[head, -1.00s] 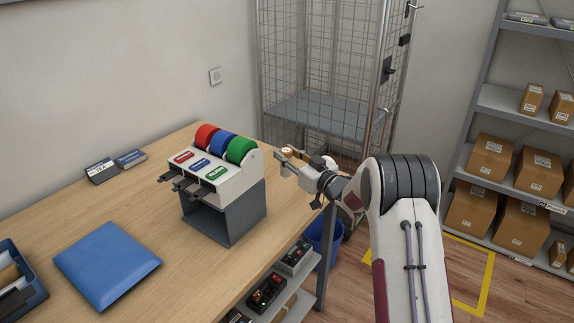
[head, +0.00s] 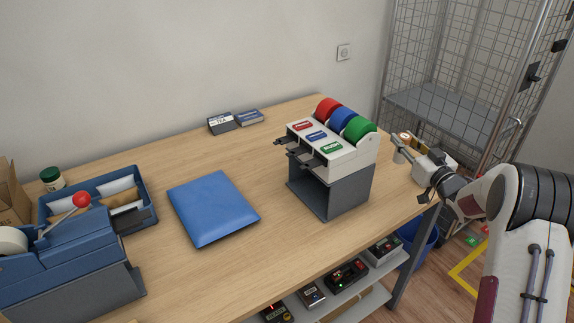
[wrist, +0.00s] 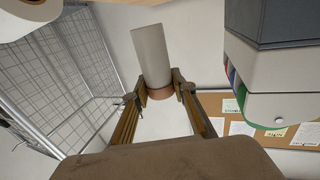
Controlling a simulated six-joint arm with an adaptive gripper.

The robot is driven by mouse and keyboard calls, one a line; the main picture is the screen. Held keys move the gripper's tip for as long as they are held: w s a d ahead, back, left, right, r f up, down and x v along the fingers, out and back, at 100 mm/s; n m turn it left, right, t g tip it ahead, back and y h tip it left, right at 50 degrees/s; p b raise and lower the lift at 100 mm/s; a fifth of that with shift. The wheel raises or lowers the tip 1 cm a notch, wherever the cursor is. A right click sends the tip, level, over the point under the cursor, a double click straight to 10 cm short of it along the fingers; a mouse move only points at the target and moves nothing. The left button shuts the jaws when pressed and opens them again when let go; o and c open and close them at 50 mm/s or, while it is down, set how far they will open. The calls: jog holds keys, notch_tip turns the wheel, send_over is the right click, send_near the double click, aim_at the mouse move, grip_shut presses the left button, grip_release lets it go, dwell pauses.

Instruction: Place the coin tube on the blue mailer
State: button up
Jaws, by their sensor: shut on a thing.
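The blue mailer (head: 213,208) lies flat on the wooden counter in the head view, left of the tape label dispenser. My gripper (head: 403,148) is to the right of the dispenser, near the counter's right end. It is shut on the coin tube (wrist: 151,50), a pale grey cylinder with a copper-coloured end. In the wrist view my gripper (wrist: 157,92) has one finger on each side of the tube near that end. In the head view the tube is small and partly hidden by the fingers. The mailer is not in the wrist view.
The dispenser (head: 330,185), with red, blue and green rolls, stands between my gripper and the mailer. A blue tray (head: 151,190) and a blue machine with a red knob (head: 82,200) are at the left. Two small boxes (head: 220,123) lie behind the mailer. Counter around the mailer is mostly clear.

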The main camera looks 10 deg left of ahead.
notch_tip(320, 180, up, 22)
jog(key=s+a+n+g+y, duration=0.2)
jog(key=s+a+n+y, duration=0.15)
jog(key=a, duration=1.05)
jog(key=s+a+n+g+y, duration=0.2)
jog(key=s+a+g, duration=0.15)
jog(key=a, duration=0.95)
jog(key=s+a+n+g+y, duration=0.2)
jog(key=s+a+g, duration=0.1)
jog(key=s+a, duration=0.65)
jog(key=s+a+n+g+y, duration=0.25)
jog(key=s+a, duration=0.35)
jog(key=a, duration=0.7)
notch_tip(320, 180, down, 18)
jog(key=shift+s+a+f+g+h, duration=0.15)
jog(key=shift+s+a+g+h, duration=0.15)
jog(key=shift+g+h, duration=0.1)
jog(key=shift+f, duration=0.1)
notch_tip(320, 180, down, 6)
jog(key=shift+f, duration=0.1)
